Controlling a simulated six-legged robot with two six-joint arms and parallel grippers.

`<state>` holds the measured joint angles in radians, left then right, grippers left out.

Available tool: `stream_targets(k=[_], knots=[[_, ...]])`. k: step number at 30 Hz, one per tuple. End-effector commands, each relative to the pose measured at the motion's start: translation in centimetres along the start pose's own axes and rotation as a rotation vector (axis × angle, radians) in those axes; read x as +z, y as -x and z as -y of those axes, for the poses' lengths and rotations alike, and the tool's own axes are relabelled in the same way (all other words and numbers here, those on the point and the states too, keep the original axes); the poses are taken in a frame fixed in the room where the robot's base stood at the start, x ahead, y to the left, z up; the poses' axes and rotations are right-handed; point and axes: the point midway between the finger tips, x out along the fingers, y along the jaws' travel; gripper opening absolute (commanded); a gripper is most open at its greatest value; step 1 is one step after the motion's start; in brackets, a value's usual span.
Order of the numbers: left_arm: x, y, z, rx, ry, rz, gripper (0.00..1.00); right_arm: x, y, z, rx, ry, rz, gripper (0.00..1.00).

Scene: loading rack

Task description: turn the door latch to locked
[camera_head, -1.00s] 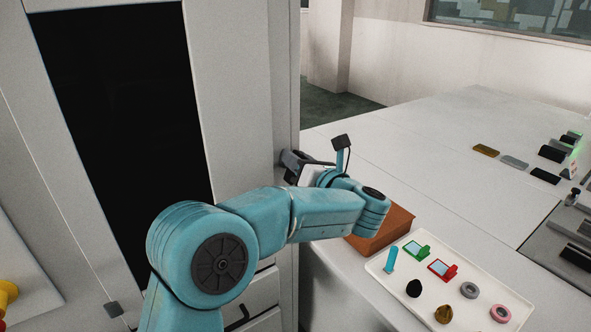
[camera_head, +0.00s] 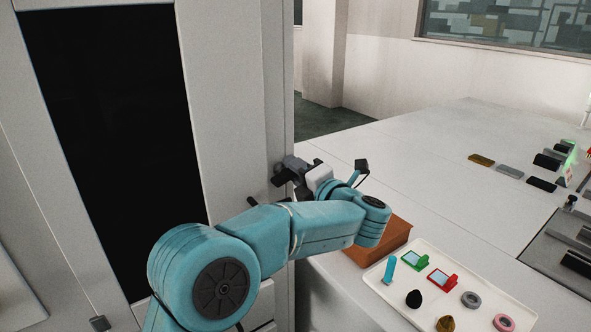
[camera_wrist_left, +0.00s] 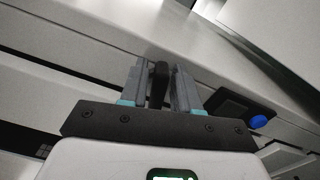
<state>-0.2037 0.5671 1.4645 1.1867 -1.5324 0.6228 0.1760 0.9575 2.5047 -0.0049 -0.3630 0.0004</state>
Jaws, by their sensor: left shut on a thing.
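The door latch shows in the left wrist view as a black lever (camera_wrist_left: 159,84) between the two grey fingers. My left gripper (camera_wrist_left: 158,88) is shut on this lever. In the head view my left gripper (camera_head: 284,172) is at the right edge of the grey cabinet door (camera_head: 235,110), and the latch is mostly hidden by the fingers there. I cannot tell the latch's exact angle. My right gripper is not in view.
A black plate (camera_wrist_left: 232,103) with a blue button (camera_wrist_left: 258,121) sits right of the fingers in the wrist view. A brown box (camera_head: 377,242) and a white tray (camera_head: 480,264) with several small items stand on the white table (camera_head: 410,170) to the right.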

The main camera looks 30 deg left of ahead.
Motion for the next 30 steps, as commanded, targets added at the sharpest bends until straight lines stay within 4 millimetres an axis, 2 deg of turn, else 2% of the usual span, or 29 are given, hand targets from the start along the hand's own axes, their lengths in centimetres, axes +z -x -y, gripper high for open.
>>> stream_targets(k=[12, 29, 30], knots=[[-0.26, -0.01, 0.73, -0.007, -0.197, -0.007, 0.01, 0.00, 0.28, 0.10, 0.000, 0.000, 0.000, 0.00], [-0.29, -0.02, 0.77, -0.007, -0.225, -0.008, 0.01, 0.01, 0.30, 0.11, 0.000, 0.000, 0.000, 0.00], [-0.29, -0.02, 0.77, -0.007, -0.225, -0.008, 0.38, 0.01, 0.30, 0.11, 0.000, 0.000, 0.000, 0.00]])
